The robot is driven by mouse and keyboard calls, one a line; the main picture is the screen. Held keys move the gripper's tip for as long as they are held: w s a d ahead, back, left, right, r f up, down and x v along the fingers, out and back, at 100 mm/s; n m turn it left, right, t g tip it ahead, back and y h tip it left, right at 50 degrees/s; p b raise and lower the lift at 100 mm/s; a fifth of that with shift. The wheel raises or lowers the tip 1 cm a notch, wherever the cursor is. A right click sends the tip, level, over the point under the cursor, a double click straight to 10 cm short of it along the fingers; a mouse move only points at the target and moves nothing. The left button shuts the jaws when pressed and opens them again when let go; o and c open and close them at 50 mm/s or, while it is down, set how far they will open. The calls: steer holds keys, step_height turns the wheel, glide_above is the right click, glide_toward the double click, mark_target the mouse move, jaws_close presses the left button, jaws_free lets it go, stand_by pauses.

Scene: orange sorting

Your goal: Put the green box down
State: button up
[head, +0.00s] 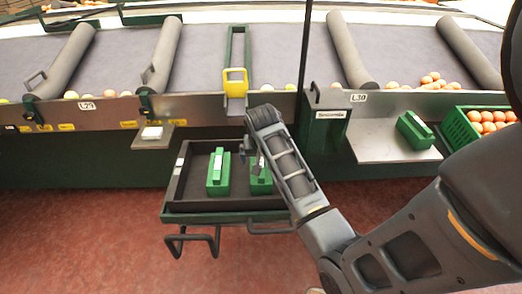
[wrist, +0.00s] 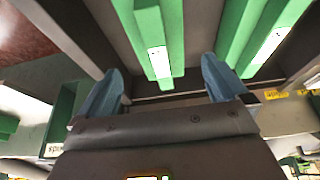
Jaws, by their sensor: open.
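A green box (head: 217,178) with a pale strip on top sits in the dark tray (head: 185,192). A second green box (head: 261,183) is beside it to the right, partly hidden by my arm. My gripper (head: 249,152) is over the back of the tray, near the two boxes. In the wrist view my gripper (wrist: 162,68) has its two blue-grey fingers spread apart with nothing gripped. One green box (wrist: 152,30) shows beyond the gap between the fingers, and another green box (wrist: 262,38) is to the right. A third green box (head: 415,131) rests on the metal shelf (head: 375,150).
A green crate (head: 457,130) of oranges stands at the far right. The grey conveyor (head: 290,55) with rollers and scattered oranges runs behind. A yellow-handled green frame (head: 235,82) hangs at its front edge. The tray has handles in front. Red floor (head: 90,240) is clear at left.

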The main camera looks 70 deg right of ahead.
steer(key=v, duration=0.4)
steer(key=shift+s+a+r, duration=0.1)
steer(key=shift+r, duration=0.2)
steer(key=s+a+f+n+t, duration=0.1)
steer(key=a+f+n+t, duration=0.15)
steer(key=a, duration=0.55)
steer(key=a+f+n+t, duration=0.2)
steer(key=a+f, duration=0.2)
steer(key=a, duration=0.5)
steer(key=s+a+r+n+t, duration=0.35)
steer(key=s+a, duration=0.35)
steer(key=a, duration=0.4)
steer(key=s+a+r+n+t+y, duration=0.2)
steer(key=s+a+r, duration=0.1)
steer(key=s+r, duration=0.3)
steer(key=s+a+r+n+t+y, duration=0.2)
steer(key=s+r, duration=0.4)
steer(key=r, duration=0.3)
steer(key=shift+s+a+n+t, duration=0.25)
steer(key=shift+a+n+t, duration=0.45)
steer(key=shift+a, duration=0.45)
